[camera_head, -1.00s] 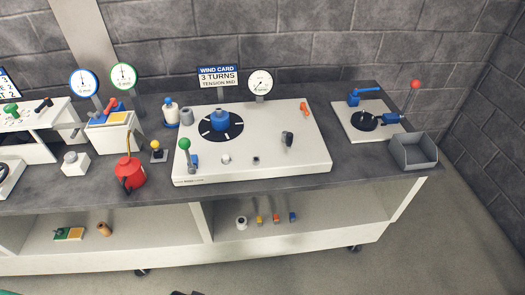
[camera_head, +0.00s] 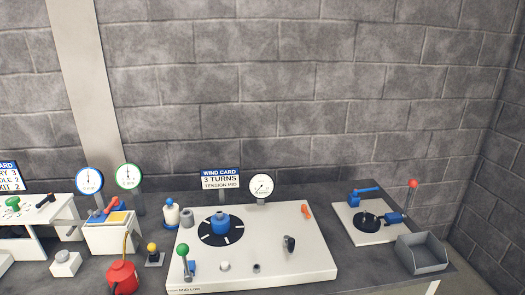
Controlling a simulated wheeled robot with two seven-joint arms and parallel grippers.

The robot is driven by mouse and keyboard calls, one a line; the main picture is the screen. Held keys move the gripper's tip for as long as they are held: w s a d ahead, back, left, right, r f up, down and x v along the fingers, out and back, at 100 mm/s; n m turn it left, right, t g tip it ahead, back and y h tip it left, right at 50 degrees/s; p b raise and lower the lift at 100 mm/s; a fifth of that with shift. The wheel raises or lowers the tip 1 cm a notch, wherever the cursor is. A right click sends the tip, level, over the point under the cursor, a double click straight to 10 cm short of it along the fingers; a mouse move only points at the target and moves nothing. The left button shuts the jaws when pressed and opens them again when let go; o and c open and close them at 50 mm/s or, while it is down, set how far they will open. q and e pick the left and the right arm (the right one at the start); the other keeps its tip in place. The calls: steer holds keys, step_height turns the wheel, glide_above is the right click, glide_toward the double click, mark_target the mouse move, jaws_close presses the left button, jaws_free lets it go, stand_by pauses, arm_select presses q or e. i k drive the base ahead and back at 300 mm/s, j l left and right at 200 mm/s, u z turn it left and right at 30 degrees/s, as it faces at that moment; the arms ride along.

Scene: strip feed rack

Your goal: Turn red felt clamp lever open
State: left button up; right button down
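A red lever (camera_head: 98,214) lies slanted on top of a white box (camera_head: 112,238) at the left, beside a blue part and a yellow pad (camera_head: 119,217). Its exact setting is too small to tell. A smaller orange-red lever (camera_head: 306,211) sits on the back right of the large white panel (camera_head: 290,267). No label shows which of the two is the felt clamp lever. Neither of my grippers is in view.
A grey bin (camera_head: 421,254) is right.

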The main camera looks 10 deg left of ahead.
mark_target(115, 202)
steer(key=u, duration=1.3)
steer(key=i+j+z, duration=0.1)
steer(key=i, duration=0.4)
steer(key=i+j+z, duration=0.1)
steer(key=i+j, duration=0.15)
steer(key=i, duration=0.25)
